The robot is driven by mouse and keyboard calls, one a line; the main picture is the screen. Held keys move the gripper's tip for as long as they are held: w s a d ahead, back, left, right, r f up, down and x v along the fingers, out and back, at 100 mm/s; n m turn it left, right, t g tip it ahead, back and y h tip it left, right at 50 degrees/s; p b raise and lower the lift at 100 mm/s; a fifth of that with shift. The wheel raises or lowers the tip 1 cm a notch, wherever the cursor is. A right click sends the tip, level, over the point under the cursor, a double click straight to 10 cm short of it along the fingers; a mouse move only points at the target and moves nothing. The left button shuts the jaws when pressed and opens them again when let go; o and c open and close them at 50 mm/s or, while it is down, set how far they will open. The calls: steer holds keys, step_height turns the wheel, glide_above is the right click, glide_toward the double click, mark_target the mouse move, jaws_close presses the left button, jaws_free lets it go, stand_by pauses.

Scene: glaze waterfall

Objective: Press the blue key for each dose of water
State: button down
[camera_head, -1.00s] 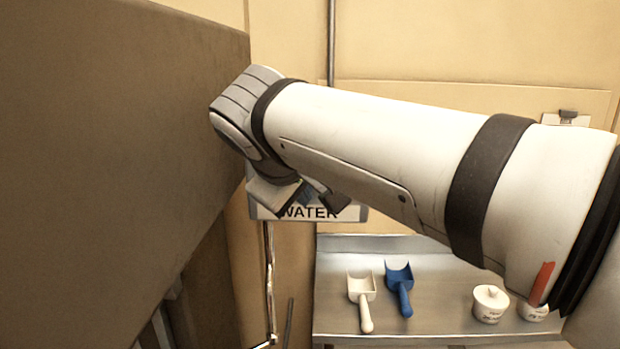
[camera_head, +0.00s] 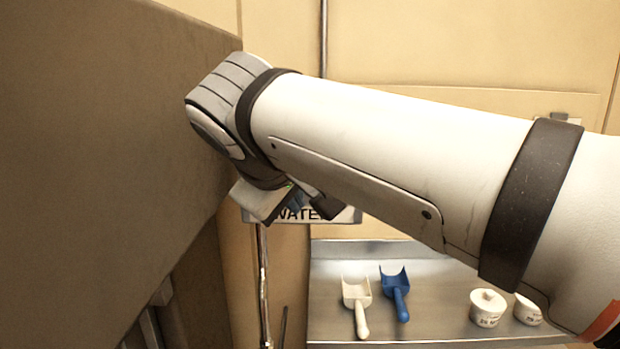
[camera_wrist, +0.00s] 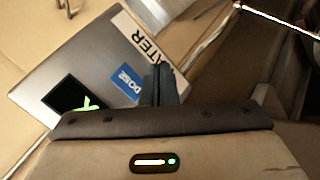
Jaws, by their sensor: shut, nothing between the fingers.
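The metal water panel (camera_wrist: 75,58) fills the left of the wrist view, tilted, with a "WATER" label (camera_wrist: 140,40) along one edge. The blue key (camera_wrist: 123,85), marked "DOSE", is on its face. A black display (camera_wrist: 70,104) with a green mark, partly hidden by my wrist, is beside it. My gripper (camera_wrist: 164,72) is shut and empty. Its dark fingertips appear just right of the blue key, over the label's edge; I cannot tell whether they touch the panel. In the head view my arm hides much of the panel (camera_head: 350,215).
A steel shelf (camera_head: 430,325) at the lower right holds a white scoop (camera_head: 357,305), a blue scoop (camera_head: 396,292) and two small white labelled pots (camera_head: 488,308). A large brown surface (camera_head: 90,150) stands close on the left. A thin metal pipe (camera_head: 264,290) hangs below the panel.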

steer(key=w+p, duration=0.2)
steer(key=w, duration=0.5)
steer(key=shift+w+a, duration=0.2)
steer(key=shift+w, duration=0.2)
steer(key=shift+w, duration=0.15)
stand_by(1.6)
steer(key=shift+w, duration=0.3)
steer(key=shift+w+p, duration=0.4)
steer(key=shift+w, duration=0.05)
stand_by(0.7)
steer(key=shift+s, duration=0.1)
steer(key=shift+s+b, duration=0.4)
steer(key=shift+s, duration=0.4)
steer(key=shift+s+d+b, duration=0.15)
steer(key=shift+s+b, duration=0.75)
steer(key=shift+s, duration=1.6)
